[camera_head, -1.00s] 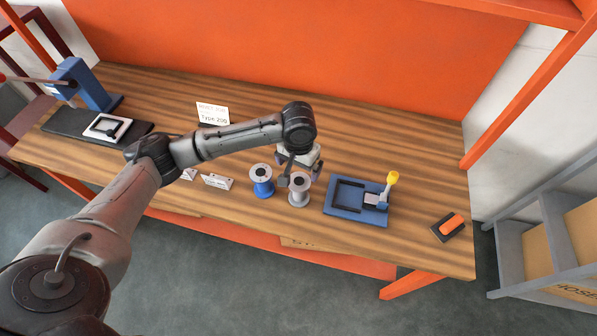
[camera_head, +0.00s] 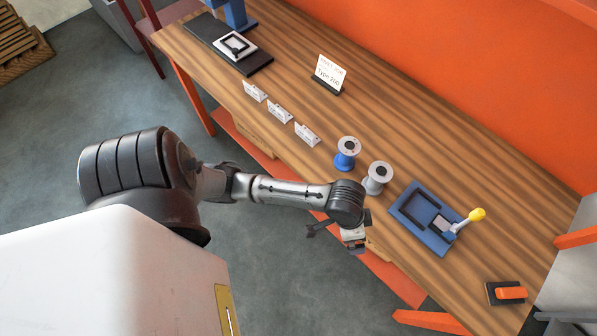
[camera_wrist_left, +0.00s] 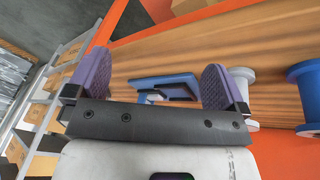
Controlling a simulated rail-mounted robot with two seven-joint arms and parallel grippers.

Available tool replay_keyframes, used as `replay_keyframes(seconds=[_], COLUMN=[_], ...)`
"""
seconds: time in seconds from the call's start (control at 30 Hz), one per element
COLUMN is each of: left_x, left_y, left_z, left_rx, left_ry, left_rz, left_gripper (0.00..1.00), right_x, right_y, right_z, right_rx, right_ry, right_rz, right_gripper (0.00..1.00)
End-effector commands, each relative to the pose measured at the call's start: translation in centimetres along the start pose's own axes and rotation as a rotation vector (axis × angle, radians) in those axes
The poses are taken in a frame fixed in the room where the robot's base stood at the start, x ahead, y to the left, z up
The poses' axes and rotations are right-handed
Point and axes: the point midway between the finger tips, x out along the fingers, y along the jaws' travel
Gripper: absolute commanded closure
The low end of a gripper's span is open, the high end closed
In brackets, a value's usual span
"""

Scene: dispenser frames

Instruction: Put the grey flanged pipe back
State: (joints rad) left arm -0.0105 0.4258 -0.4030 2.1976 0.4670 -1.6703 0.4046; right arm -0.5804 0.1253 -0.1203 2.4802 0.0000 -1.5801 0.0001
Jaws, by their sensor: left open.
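The grey flanged pipe (camera_head: 377,178) stands upright on the bench near its front edge, right of a blue flanged pipe (camera_head: 346,153). The two are close but apart. My left gripper (camera_head: 342,234) is beyond the bench's front edge, clear of both pipes. In the left wrist view its purple fingers (camera_wrist_left: 155,76) are wide apart with nothing held between them. There, the grey pipe (camera_wrist_left: 251,125) is mostly hidden behind the right finger, and the blue pipe (camera_wrist_left: 303,92) is at the right edge. My right gripper is not in view.
A blue fixture (camera_head: 407,207) with a yellow-knobbed lever (camera_head: 476,214) lies right of the grey pipe. Several small white label cards (camera_head: 280,111) line the front edge to the left. A "Type 200" sign (camera_head: 328,75) stands behind them. An orange-topped block (camera_head: 507,292) is at far right.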

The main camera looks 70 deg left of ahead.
Motion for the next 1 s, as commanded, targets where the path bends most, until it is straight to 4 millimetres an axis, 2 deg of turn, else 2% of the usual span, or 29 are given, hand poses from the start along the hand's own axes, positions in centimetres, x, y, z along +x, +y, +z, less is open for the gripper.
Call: replay_keyframes(seconds=[0.03, 0.2, 0.4, 0.5, 0.63, 1.0], left_x=[0.1, -0.5, -1.8, -2.4, -2.7, -2.9], left_y=[0.8, 0.9, -0.2, -0.7, -1.0, -1.0], left_z=[2.0, 7.0, 11.6, 13.0, 13.9, 13.9], left_rx=[-0.002, -0.005, -0.019, -0.021, -0.022, -0.021], left_ry=[0.016, 0.063, 0.062, 0.055, 0.048, 0.047], left_rz=[0.008, -0.049, -0.145, -0.180, -0.204, -0.207], left_gripper=[0.01, 0.01, 0.01, 0.01, 0.01, 0.01], right_x=[0.0, 0.0, 0.0, 0.0, 0.0, -0.1], right_y=[0.0, 0.0, 0.0, -0.1, -0.2, -0.2], right_z=[0.0, 0.0, 0.0, 0.0, 0.0, -0.1], right_rx=[-0.001, -0.001, 0.002, 0.003, 0.006, 0.008], right_ry=[0.000, 0.000, 0.000, 0.000, 0.001, 0.001], right_rz=[0.001, 0.001, -0.001, -0.002, -0.004, -0.006], right_gripper=[1.00, 1.00, 1.00, 1.00, 1.00, 1.00])
